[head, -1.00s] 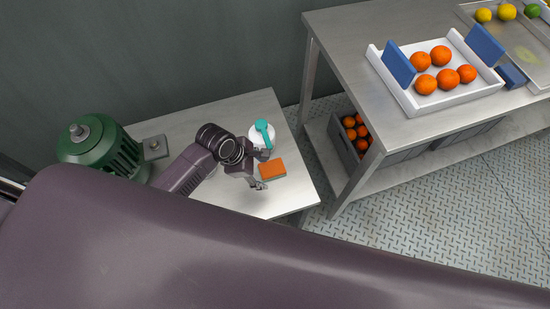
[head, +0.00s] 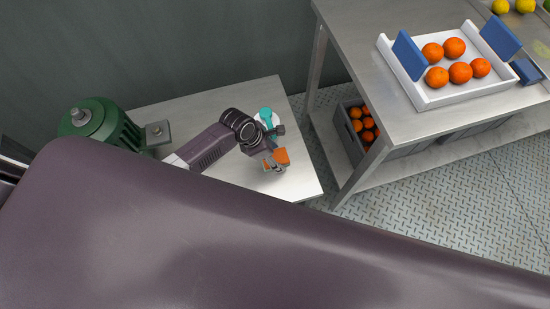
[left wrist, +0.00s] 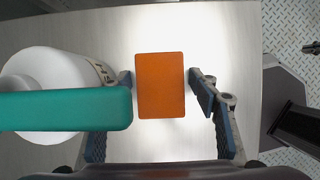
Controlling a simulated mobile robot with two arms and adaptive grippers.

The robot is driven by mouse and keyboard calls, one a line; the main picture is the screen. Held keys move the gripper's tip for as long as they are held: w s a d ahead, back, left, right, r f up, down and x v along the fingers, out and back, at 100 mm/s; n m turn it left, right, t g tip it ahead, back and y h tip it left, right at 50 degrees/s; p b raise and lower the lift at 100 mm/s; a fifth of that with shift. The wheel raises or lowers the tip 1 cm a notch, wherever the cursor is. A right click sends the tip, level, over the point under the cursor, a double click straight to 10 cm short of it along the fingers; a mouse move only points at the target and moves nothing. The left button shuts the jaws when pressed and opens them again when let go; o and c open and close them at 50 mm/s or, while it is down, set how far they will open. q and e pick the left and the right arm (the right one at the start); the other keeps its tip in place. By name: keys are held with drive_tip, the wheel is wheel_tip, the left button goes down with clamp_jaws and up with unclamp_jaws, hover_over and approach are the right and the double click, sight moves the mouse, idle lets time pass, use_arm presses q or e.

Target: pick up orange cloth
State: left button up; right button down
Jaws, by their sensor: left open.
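The orange cloth (left wrist: 160,85) is a small flat rectangle lying on the metal table, seen in the left wrist view between my left gripper's fingers. My left gripper (left wrist: 160,84) is open, with a finger on each side of the cloth and a gap at both sides. In the head view the left gripper (head: 275,160) is over the cloth (head: 282,156) and hides part of it. My right gripper is not in view.
A white round container (left wrist: 48,72) with a teal handle (left wrist: 65,110) stands close to the left finger. A green motor (head: 98,122) is at the table's left end. A larger metal table (head: 370,45) bears a white tray (head: 432,101) of oranges.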

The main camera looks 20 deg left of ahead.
use_arm(q)
drive_tip(key=shift+f, duration=0.15)
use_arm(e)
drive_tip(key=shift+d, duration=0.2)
use_arm(q)
drive_tip(key=c, duration=0.9)
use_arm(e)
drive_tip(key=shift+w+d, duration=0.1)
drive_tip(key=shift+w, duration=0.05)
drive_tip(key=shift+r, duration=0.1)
